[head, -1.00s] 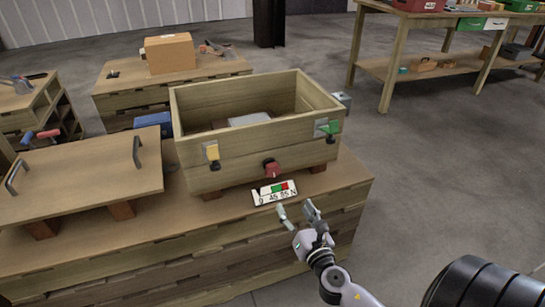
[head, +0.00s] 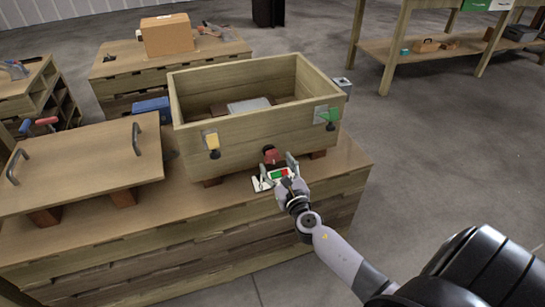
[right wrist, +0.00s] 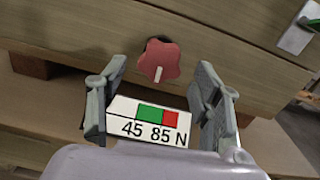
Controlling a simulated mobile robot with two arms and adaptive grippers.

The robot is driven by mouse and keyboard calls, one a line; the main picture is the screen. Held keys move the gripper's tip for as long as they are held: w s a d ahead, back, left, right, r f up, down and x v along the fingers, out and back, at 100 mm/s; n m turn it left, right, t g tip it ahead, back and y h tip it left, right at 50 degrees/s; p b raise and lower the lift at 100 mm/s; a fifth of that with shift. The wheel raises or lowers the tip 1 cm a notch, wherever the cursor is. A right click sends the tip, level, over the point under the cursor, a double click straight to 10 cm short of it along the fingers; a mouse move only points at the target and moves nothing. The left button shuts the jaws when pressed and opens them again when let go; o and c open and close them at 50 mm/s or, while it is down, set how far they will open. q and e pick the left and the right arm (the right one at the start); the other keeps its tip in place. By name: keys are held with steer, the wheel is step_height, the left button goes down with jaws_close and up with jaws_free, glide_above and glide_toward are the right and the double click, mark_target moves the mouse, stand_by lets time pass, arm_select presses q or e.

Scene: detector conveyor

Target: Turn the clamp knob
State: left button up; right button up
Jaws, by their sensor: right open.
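The red clamp knob (head: 270,156) sits low on the front wall of the wooden crate (head: 240,137). In the right wrist view the knob (right wrist: 158,61) is lobed, with a white mark pointing down. My right gripper (head: 278,168) is open. In the right wrist view its fingers (right wrist: 160,90) stand either side of the plate, just short of the knob and apart from it. My left gripper is out of view.
A wooden lid (head: 85,165) with two handles lies left of the crate on the workbench (head: 180,235). A blue box (head: 152,108) stands behind.

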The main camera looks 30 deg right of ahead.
mark_target(273, 160)
steer(key=x, duration=0.3)
steer(key=shift+f, duration=0.1)
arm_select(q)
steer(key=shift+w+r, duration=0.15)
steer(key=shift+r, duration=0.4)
arm_select(e)
steer(key=shift+w+d, duration=0.15)
steer(key=shift+w, duration=0.5)
steer(key=shift+c, duration=0.2)
steer(key=c, duration=1.1)
steer(key=shift+c, duration=0.2)
